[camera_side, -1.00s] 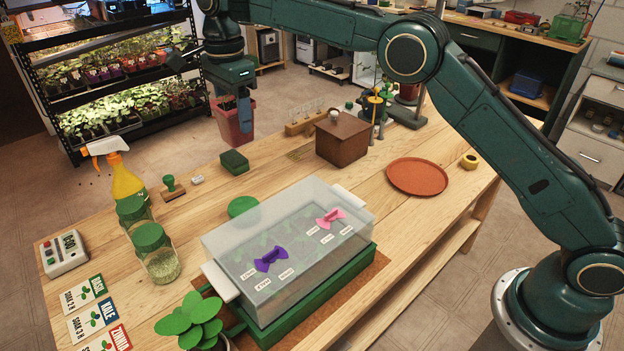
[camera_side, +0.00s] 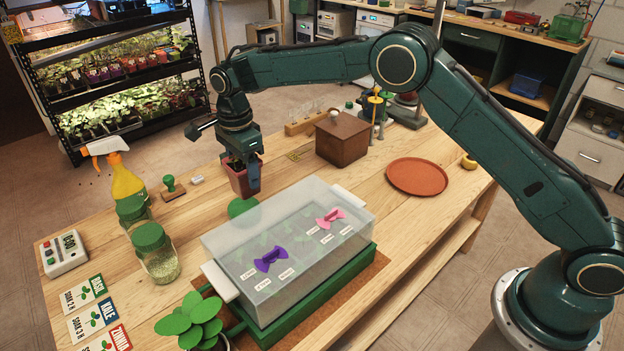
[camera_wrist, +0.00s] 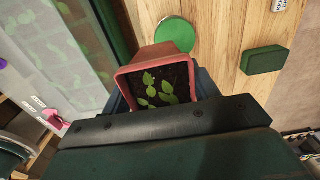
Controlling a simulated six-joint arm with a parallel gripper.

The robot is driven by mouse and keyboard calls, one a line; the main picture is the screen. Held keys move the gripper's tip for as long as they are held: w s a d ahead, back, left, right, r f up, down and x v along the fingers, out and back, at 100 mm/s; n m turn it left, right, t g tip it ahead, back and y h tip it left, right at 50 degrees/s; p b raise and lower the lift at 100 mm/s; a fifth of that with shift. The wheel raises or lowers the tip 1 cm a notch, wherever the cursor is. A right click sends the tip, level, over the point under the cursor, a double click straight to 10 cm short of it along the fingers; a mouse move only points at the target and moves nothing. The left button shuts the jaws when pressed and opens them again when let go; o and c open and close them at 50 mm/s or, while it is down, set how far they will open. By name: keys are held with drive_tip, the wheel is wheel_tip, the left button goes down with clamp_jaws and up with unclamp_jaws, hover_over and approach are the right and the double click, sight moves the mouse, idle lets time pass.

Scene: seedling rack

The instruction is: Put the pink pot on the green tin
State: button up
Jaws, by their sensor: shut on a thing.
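My gripper (camera_side: 243,172) is shut on the pink pot (camera_side: 238,184), a square reddish-pink pot with soil and a small seedling. The pot is upright and seems to hang above the table; the gap below it is hard to judge. In the wrist view the pot (camera_wrist: 126,82) sits between the fingers, its leaves showing.
A clear-lidded propagator (camera_side: 290,250) stands in front. A brown box (camera_side: 343,138), a stamp (camera_side: 172,188) and green-lidded jars (camera_side: 155,255) stand around. An orange round tray (camera_side: 417,177) lies right.

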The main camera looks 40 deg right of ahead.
sight(247, 192)
drive_tip(key=shift+f, duration=0.35)
drive_tip(key=shift+f, duration=0.1)
drive_tip(key=shift+f, duration=2.75)
drive_tip(key=shift+f, duration=0.15)
drive_tip(key=o, duration=1.1)
